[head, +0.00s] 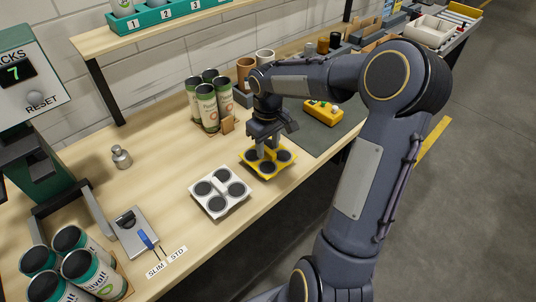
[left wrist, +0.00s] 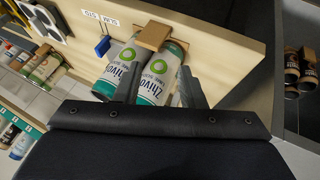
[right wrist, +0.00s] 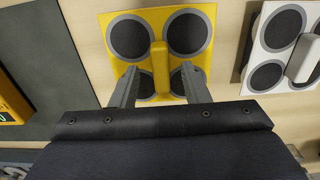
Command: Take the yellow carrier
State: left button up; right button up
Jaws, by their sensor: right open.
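The yellow carrier (head: 291,160) lies flat on the wooden bench, a square plate with round dark pads and a raised middle handle. My right gripper (head: 268,149) points down over it from above. In the right wrist view, the carrier's yellow handle (right wrist: 160,62) lies between the two spread fingertips (right wrist: 159,72), one on each side. I cannot tell whether they touch it. My left gripper (left wrist: 157,78) shows only in the left wrist view. Its fingers are apart, with printed cans (left wrist: 160,92) and a brown handle beyond them.
A white carrier (head: 219,206) lies just left of the yellow one and also shows in the right wrist view (right wrist: 248,75). Several cans (head: 207,105) stand behind. A grey mat (head: 310,138) with a yellow device (head: 323,112) is to the right. More cans (head: 88,272) stand front left.

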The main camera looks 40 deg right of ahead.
jog(key=shift+f, duration=0.5)
grip_shut()
jog(key=shift+r, duration=0.15)
